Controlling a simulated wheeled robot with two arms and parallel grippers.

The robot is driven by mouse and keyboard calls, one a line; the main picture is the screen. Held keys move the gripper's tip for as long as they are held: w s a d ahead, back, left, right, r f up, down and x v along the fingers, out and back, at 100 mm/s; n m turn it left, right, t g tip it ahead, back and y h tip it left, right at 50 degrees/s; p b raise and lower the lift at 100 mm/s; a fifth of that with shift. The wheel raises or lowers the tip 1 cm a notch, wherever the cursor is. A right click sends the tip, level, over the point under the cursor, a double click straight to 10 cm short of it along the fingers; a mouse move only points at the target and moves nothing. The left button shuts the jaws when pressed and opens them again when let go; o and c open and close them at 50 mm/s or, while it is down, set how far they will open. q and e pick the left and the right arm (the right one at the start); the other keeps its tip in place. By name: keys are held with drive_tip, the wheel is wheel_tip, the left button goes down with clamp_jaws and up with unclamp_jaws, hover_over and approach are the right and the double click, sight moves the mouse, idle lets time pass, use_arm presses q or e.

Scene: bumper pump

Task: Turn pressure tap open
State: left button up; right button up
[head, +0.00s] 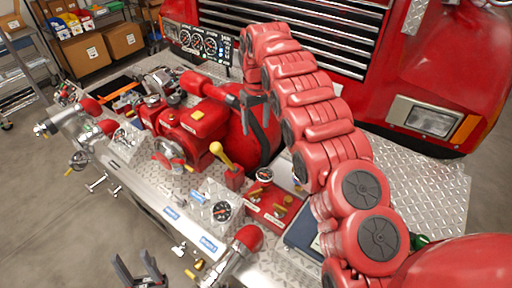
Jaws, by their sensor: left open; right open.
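My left gripper (140,268) is at the bottom edge with its two dark fingers apart, in front of the pump panel and touching nothing I can see. My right gripper (260,125) hangs over the pump beside the red round housing, its fingers apart and pointing down. A red plate carries small brass taps (280,211) below a small gauge (264,174). Which of these is the pressure tap I cannot tell. A yellow-knobbed lever (221,155) stands left of them. The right arm passes close above and to the right of this plate.
The bumper pump's silver panel (152,194) holds another gauge (222,211), red-capped outlets (247,237) and small valves along its front edge. A gauge board (197,45) stands behind. The red truck front (450,60) is at the back right. Grey floor is free at left.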

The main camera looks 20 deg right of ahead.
wheel_tip(320, 180, down, 11)
drive_tip(key=m+b, duration=0.4)
drive_tip(key=b, duration=0.1)
drive_tip(key=m+b, duration=0.4)
drive_tip(key=b, duration=0.1)
drive_tip(key=shift+w+a+f+m, duration=0.1)
drive_tip(key=shift+a+f+m, duration=0.05)
drive_tip(key=shift+m, duration=0.15)
drive_tip(key=c, duration=0.3)
drive_tip(key=m+b, duration=0.7)
drive_tip(key=m, duration=0.1)
hover_over(256, 191)
wheel_tip(256, 191, down, 7)
drive_tip(key=shift+c, duration=0.2)
wheel_tip(256, 191, down, 14)
drive_tip(key=shift+f+m+b, duration=0.1)
drive_tip(key=shift+m+b, duration=0.3)
drive_tip(key=shift+m, duration=0.7)
drive_tip(key=shift+a+f+b, duration=0.1)
drive_tip(key=shift+f+b, duration=0.6)
drive_tip(key=shift+f, duration=1.1)
clamp_jaws()
